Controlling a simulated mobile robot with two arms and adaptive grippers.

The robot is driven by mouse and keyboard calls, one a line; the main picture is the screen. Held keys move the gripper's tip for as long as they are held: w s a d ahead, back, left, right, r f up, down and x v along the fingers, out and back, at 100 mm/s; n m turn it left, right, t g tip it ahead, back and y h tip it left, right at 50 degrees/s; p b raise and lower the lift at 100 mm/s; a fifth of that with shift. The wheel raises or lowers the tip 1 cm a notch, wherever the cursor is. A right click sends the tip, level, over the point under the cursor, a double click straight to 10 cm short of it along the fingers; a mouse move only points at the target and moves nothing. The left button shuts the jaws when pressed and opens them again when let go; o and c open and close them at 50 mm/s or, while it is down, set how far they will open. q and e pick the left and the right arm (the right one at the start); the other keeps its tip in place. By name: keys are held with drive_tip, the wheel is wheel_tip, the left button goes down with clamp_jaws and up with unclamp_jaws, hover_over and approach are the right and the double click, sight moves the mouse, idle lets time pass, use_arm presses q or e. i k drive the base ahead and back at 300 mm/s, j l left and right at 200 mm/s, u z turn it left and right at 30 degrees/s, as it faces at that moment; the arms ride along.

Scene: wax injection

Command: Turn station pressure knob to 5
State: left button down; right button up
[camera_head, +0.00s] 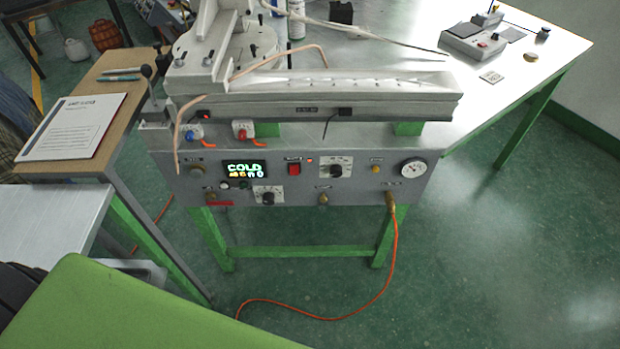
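The wax injection station's grey control panel (350,190) faces me. It carries a black knob on a white dial plate (337,170) at upper middle and another black knob on a white dial plate (267,196) at lower left. A round white gauge (413,170) sits at the right end. A brass-coloured fitting (323,198) is low in the middle. A lit display (244,170) reads "COLD" on top. The labels and dial numbers are too small to read, so I cannot tell which knob is pressure or its setting. Neither of my grippers is in view.
A red switch (293,168) and a yellow button (375,170) are also on the panel. An orange hose (395,240) hangs from its right end to the floor. A green surface (120,310) fills the lower left. The floor right of the station is clear.

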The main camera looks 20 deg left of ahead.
sight(269, 198)
drive_tip(key=j+u, duration=0.1)
drive_tip(key=u, duration=0.3)
drive_tip(key=j+u, duration=0.1)
drive_tip(key=u, duration=0.3)
